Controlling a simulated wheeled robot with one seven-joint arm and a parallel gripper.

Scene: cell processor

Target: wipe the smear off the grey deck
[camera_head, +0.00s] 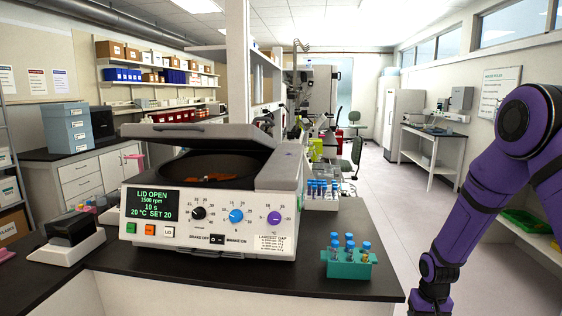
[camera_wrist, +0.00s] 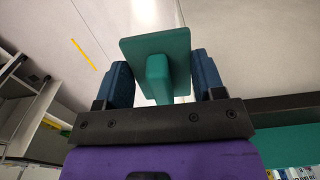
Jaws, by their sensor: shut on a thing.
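My gripper (camera_wrist: 163,78) shows in the wrist view with its two blue fingers on either side of a teal tool (camera_wrist: 158,52). The tool has a flat squarish plate and a short stem between the fingers, and it is held clear of any surface. The gripper is below the edge of the head view. A cell processor (camera_head: 170,250) stands on the black bench in the head view with its lid open. A grey deck (camera_head: 281,166) forms its top right part. I cannot clearly make out a smear on it. An orange-brown part (camera_head: 214,179) shows inside the dark bowl.
A teal rack (camera_head: 348,265) of blue-capped tubes stands in front right of the processor on the black bench (camera_head: 300,278). A dark device on a white base (camera_head: 68,247) sits at the left. More tubes (camera_head: 323,188) stand behind. Open floor (camera_head: 400,210) lies right of the bench.

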